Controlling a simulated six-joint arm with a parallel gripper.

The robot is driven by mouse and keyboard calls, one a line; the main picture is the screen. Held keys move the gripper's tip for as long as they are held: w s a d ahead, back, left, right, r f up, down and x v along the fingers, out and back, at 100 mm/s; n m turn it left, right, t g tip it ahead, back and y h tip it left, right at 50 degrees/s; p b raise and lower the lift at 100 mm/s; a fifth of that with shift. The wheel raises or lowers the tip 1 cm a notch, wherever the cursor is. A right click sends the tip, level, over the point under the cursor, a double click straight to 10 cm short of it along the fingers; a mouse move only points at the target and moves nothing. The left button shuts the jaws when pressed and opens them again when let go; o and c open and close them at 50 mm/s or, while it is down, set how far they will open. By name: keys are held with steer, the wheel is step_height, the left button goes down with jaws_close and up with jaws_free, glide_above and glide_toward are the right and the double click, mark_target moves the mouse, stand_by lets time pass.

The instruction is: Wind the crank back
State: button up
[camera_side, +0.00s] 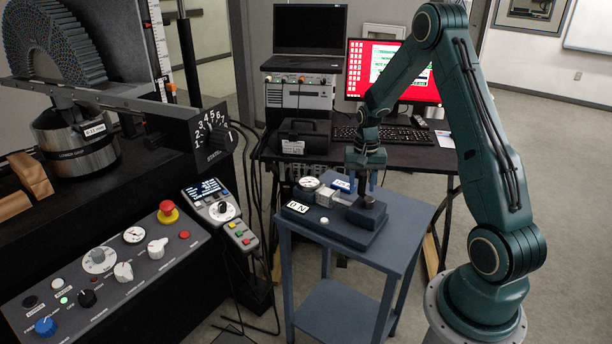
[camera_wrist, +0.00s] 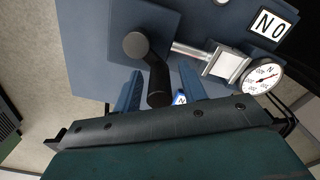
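The black crank (camera_side: 368,202) sits on the blue block of a small bench device (camera_side: 345,234) on the blue-grey stand. In the wrist view the crank (camera_wrist: 135,45) has a round hub end, and its arm runs down to a grip between my fingers. My gripper (camera_side: 367,180) points down over the crank. In the wrist view the blue fingers of my gripper (camera_wrist: 162,88) stand on either side of the crank's grip, with narrow gaps showing, so it looks open around it.
A control panel (camera_side: 110,268) and heavy tester stand at left. A desk with a keyboard (camera_side: 384,135) and red-screened monitor (camera_side: 395,75) is behind.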

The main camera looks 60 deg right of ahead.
steer(key=shift+r, duration=0.15)
steer(key=shift+r, duration=2.6)
steer(key=shift+c, duration=0.4)
